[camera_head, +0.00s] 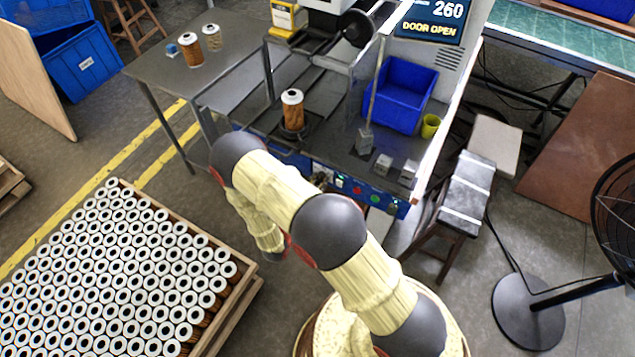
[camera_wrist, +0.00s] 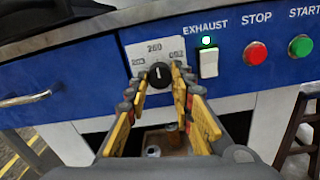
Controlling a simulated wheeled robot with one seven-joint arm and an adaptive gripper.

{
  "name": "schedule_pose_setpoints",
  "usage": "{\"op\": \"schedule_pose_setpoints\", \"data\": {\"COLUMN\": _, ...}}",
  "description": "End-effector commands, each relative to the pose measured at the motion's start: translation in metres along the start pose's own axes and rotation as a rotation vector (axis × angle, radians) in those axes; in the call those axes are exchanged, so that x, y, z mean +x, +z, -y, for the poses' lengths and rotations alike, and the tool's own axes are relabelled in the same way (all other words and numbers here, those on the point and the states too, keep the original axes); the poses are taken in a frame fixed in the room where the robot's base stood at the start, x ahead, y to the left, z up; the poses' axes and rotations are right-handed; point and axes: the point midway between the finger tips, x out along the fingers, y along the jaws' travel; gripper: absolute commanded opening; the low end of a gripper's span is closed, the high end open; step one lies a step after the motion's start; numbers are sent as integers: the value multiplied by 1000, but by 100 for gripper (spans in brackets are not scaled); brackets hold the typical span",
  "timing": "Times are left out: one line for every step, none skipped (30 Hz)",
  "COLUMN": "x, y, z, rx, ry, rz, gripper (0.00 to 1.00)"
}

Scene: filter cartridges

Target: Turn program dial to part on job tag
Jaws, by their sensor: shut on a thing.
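The program dial (camera_wrist: 160,75) is a black knob on a pale plate on the machine's blue front panel. Its white mark points up, near the label 260; a label that looks like 203 is at left, and another at right is hard to read. My gripper (camera_wrist: 160,76) has its yellow-and-black fingers on either side of the knob, shut on it. In the head view, my arm mostly hides the gripper and dial. The machine screen (camera_head: 432,20) reads 260 and DOOR OPEN. I cannot make out a job tag.
Right of the dial are a lit EXHAUST switch (camera_wrist: 209,63), a red STOP button (camera_wrist: 257,53) and a green START button (camera_wrist: 300,46). A filter cartridge (camera_head: 292,108) stands in the machine. A pallet of cartridges (camera_head: 110,270) is at left, a fan (camera_head: 528,310) at right.

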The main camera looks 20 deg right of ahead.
Motion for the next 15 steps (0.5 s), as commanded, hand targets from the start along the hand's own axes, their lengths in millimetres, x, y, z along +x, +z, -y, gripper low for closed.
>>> {"op": "schedule_pose_setpoints", "data": {"x": 0, "y": 0, "z": 0, "rx": 0, "ry": 0, "rz": 0, "gripper": 11}}
{"op": "schedule_pose_setpoints", "data": {"x": 0, "y": 0, "z": 0, "rx": 0, "ry": 0, "rz": 0, "gripper": 9}}
{"op": "schedule_pose_setpoints", "data": {"x": 0, "y": 0, "z": 0, "rx": 0, "ry": 0, "rz": 0, "gripper": 7}}
{"op": "schedule_pose_setpoints", "data": {"x": 0, "y": 0, "z": 0, "rx": 0, "ry": 0, "rz": 0, "gripper": 5}}
{"op": "schedule_pose_setpoints", "data": {"x": 0, "y": 0, "z": 0, "rx": 0, "ry": 0, "rz": 0, "gripper": 3}}
{"op": "schedule_pose_setpoints", "data": {"x": 0, "y": 0, "z": 0, "rx": 0, "ry": 0, "rz": 0, "gripper": 1}}
{"op": "schedule_pose_setpoints", "data": {"x": 0, "y": 0, "z": 0, "rx": 0, "ry": 0, "rz": 0, "gripper": 0}}
{"op": "schedule_pose_setpoints", "data": {"x": 0, "y": 0, "z": 0, "rx": 0, "ry": 0, "rz": 0, "gripper": 0}}
{"op": "schedule_pose_setpoints", "data": {"x": 0, "y": 0, "z": 0, "rx": 0, "ry": 0, "rz": 0, "gripper": 0}}
{"op": "schedule_pose_setpoints", "data": {"x": 0, "y": 0, "z": 0, "rx": -1, "ry": 0, "rz": 0, "gripper": 0}}
{"op": "schedule_pose_setpoints", "data": {"x": 0, "y": 0, "z": 0, "rx": -2, "ry": 0, "rz": 0, "gripper": 0}}
{"op": "schedule_pose_setpoints", "data": {"x": 0, "y": 0, "z": 0, "rx": -5, "ry": 0, "rz": 0, "gripper": 0}}
{"op": "schedule_pose_setpoints", "data": {"x": 0, "y": 0, "z": 0, "rx": -9, "ry": 0, "rz": 0, "gripper": 0}}
{"op": "schedule_pose_setpoints", "data": {"x": 0, "y": 0, "z": 0, "rx": -13, "ry": 0, "rz": 0, "gripper": 0}}
{"op": "schedule_pose_setpoints", "data": {"x": 0, "y": 0, "z": 0, "rx": -21, "ry": 0, "rz": 0, "gripper": 0}}
